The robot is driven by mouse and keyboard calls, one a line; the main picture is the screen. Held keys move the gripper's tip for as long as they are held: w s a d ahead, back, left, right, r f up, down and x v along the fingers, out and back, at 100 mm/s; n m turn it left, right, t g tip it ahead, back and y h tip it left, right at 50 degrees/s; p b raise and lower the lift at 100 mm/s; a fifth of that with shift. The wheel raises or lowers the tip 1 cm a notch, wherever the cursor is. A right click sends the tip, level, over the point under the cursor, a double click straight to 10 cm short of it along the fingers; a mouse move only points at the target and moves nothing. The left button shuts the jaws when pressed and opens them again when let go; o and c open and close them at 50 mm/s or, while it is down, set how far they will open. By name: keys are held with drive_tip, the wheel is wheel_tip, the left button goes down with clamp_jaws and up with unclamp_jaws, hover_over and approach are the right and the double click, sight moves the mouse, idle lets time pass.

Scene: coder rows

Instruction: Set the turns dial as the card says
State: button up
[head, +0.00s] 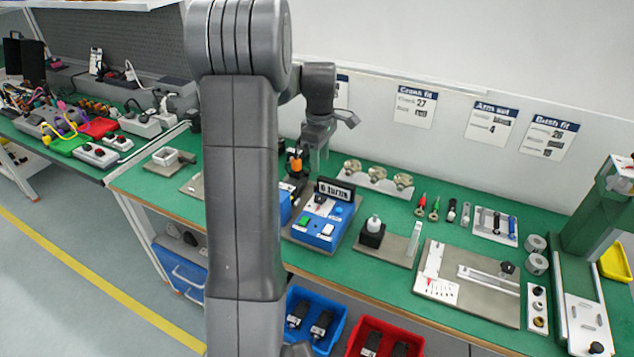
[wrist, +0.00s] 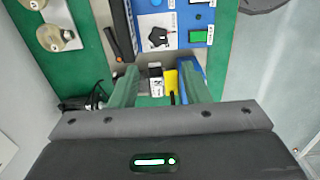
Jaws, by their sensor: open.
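A blue box (head: 318,222) stands on the green bench with a raised black display (head: 335,190) that appears to read 0 turns. The turns dial, a black pointed knob (wrist: 158,38) on a white plate, is on its top face. Wall cards headed Crank fit (head: 415,104), Arm set (head: 491,122) and Bush fit (head: 545,137) hang behind; another card (head: 342,92) is mostly hidden by my arm. The small print is unclear. My gripper (wrist: 160,68) is open and empty, above the bench and apart from the knob. The knob is ahead of the fingertips in the wrist view.
A green button (wrist: 199,36) is beside the knob. Brass-coloured round parts (head: 376,172) sit on a rack behind right. A black block (head: 373,233) with a white knob stands to the right. My arm hides part of the bench.

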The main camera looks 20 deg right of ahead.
sight(320, 197)
wheel_tip(320, 197, down, 14)
drive_tip(key=shift+w+d+r+p, duration=0.1)
drive_tip(key=shift+r+p, duration=0.05)
drive_tip(key=shift+p, duration=0.6)
drive_tip(key=c, duration=0.7)
